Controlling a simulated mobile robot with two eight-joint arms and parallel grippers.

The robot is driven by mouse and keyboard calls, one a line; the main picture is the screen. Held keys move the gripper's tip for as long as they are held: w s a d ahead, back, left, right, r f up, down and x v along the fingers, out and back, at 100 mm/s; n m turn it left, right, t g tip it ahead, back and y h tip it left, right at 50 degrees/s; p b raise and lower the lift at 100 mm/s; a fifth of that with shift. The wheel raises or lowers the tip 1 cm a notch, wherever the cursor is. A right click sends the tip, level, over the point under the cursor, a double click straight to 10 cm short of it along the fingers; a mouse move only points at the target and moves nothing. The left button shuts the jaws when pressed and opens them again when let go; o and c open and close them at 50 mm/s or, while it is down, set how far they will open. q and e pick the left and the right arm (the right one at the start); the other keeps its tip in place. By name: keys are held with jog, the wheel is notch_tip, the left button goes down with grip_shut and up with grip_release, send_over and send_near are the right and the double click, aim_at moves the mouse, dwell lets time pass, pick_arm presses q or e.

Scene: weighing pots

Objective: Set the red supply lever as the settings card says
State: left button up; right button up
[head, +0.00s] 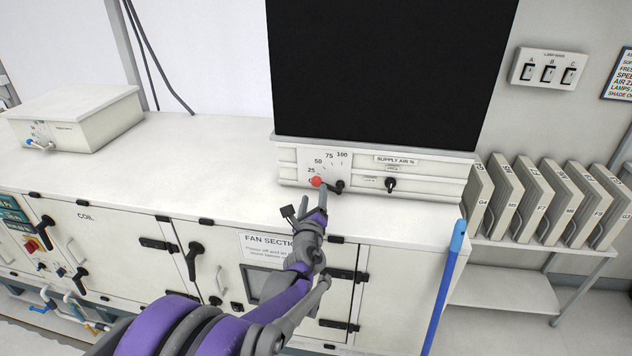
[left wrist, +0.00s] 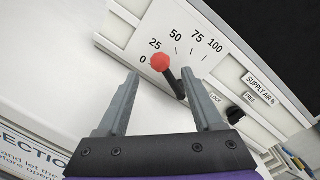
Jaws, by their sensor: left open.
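The red-knobbed supply lever (head: 316,182) sits on the white SUPPLY AIR % panel (head: 428,186) under a large black pane. Its scale reads 0, 25, 50, 75, 100. In the left wrist view the red knob (left wrist: 161,62) lies close to the 0 and 25 marks, at the low end. My left gripper (head: 307,204) is open and empty in front of the panel; its fingers point at the lever, with the knob just beyond and between the tips in the left wrist view (left wrist: 159,74). A posted sign (head: 618,74) at the right edge is cut off; its full text cannot be read.
A black LOCK/FREE knob (head: 390,185) is right of the lever; it also shows in the left wrist view (left wrist: 235,114). A blue pole (head: 446,280) stands in front at right. Filter panels (head: 535,200) stand on a shelf.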

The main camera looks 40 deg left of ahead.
aim_at(316, 184)
pick_arm(q)
jog(key=x, duration=0.7)
jog(key=shift+w+a, duration=0.2)
jog(key=shift+w, duration=0.1)
grip_shut()
dwell(1.0)
